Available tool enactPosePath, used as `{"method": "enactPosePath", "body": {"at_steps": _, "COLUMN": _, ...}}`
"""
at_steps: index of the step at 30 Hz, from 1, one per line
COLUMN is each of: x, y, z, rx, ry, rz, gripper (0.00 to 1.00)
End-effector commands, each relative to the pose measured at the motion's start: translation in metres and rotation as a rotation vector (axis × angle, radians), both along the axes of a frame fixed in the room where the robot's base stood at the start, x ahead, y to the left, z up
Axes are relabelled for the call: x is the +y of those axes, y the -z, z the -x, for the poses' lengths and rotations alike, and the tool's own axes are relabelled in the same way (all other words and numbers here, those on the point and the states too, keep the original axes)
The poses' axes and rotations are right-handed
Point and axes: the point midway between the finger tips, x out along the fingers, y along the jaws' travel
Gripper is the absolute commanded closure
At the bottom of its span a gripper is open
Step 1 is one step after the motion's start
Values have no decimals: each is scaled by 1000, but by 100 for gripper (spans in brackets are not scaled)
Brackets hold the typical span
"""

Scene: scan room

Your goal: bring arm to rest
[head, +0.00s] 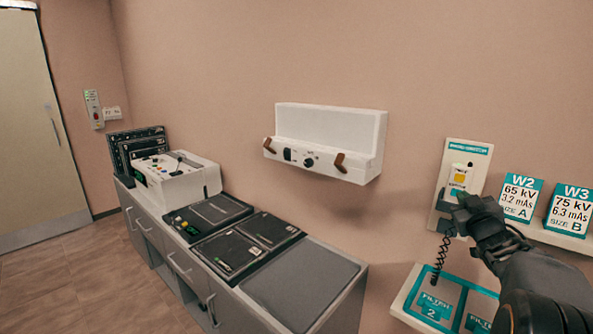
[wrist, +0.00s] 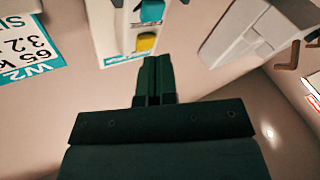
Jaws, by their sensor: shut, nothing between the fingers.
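My gripper (head: 466,212) is at the right in the head view, raised in front of the wall. It overlaps the lower part of a white and teal wall holder (head: 470,153) with a yellow button. In the wrist view my gripper (wrist: 153,62) is shut and empty, with its fingers together. The holder (wrist: 113,30) and its yellow button lie just beyond the fingertips there. I cannot tell whether the fingers touch it. My forearm runs to the lower right corner of the head view.
Cards W2 (head: 520,197) and W3 (head: 569,208) stand on a shelf right of the holder. A coiled cord (head: 441,256) hangs above a filter tray (head: 408,302). A white wall unit (head: 330,129) with brown hooks is mid-wall. A grey cabinet (head: 325,321) carries black panels and a white device (head: 180,185).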

Motion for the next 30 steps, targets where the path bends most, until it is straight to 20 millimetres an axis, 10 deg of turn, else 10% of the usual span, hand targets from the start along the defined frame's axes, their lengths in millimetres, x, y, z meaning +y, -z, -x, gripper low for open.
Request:
{"method": "enactPosePath", "body": {"at_steps": 5, "x": -21, "y": 80, "z": 35, "rx": 336, "ry": 301, "rz": -215, "gripper": 100}}
{"method": "enactPosePath", "body": {"at_steps": 13, "x": 107, "y": 162, "z": 131, "rx": 954, "ry": 422, "rz": -546, "gripper": 100}}
{"method": "enactPosePath", "body": {"at_steps": 22, "x": 252, "y": 171, "z": 227, "rx": 1353, "ry": 222, "rz": -639, "gripper": 100}}
{"method": "enactPosePath", "body": {"at_steps": 30, "x": 290, "y": 150, "z": 235, "rx": 1318, "ry": 79, "rz": -552, "gripper": 100}}
